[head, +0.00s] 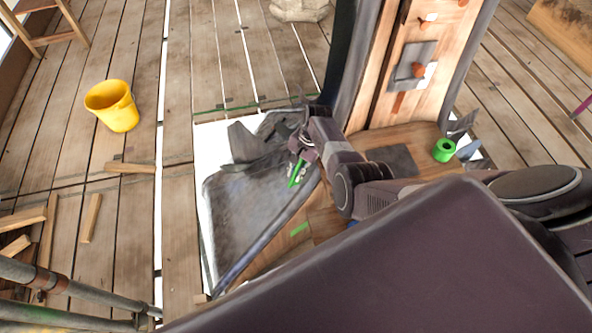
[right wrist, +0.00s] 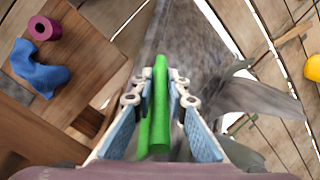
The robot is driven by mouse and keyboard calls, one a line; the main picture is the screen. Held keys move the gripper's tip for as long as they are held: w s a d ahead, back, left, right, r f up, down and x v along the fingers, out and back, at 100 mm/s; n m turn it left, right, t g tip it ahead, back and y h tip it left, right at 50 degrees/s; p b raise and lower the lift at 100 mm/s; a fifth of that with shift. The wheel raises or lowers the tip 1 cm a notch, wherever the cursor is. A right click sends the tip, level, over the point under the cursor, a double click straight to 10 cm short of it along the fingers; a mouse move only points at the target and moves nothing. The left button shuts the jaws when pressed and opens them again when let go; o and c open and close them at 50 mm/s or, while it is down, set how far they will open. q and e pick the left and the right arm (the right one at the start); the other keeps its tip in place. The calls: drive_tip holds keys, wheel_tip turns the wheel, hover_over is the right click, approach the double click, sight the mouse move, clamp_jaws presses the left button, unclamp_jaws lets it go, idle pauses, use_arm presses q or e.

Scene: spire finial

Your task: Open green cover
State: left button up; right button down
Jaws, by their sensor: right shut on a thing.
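A long green piece (right wrist: 160,105), which may be the green cover or its handle, sits between the blue-padded fingers of my right gripper (right wrist: 160,92). The right gripper is shut on it. A second green strip (right wrist: 143,138) shows just left of it; I cannot tell if they are joined. In the head view the right gripper (head: 299,168) is over the grey sheet-covered slope, with the green piece (head: 296,175) pointing down from it. A short green strip (head: 299,229) lies on the wood below. My left gripper is not in view.
A green ring-shaped roll (head: 444,150) stands on the wooden ledge right of the arm. A purple roll (right wrist: 44,28) and blue cloth (right wrist: 40,70) lie on wood in the wrist view. A yellow bucket (head: 113,106) and loose planks (head: 91,217) are on the deck at left.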

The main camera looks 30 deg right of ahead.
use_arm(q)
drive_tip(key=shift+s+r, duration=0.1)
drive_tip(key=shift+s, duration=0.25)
use_arm(e)
drive_tip(key=shift+d+r, duration=0.15)
drive_tip(key=shift+d, duration=0.2)
drive_tip(key=c, duration=1.9)
unclamp_jaws()
drive_tip(key=shift+s, duration=0.15)
drive_tip(key=shift+c, duration=0.2)
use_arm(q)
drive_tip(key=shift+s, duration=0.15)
use_arm(e)
drive_tip(key=shift+a, duration=0.1)
drive_tip(key=v, duration=1.1)
drive_tip(key=shift+r, duration=0.4)
drive_tip(key=shift+s, duration=0.1)
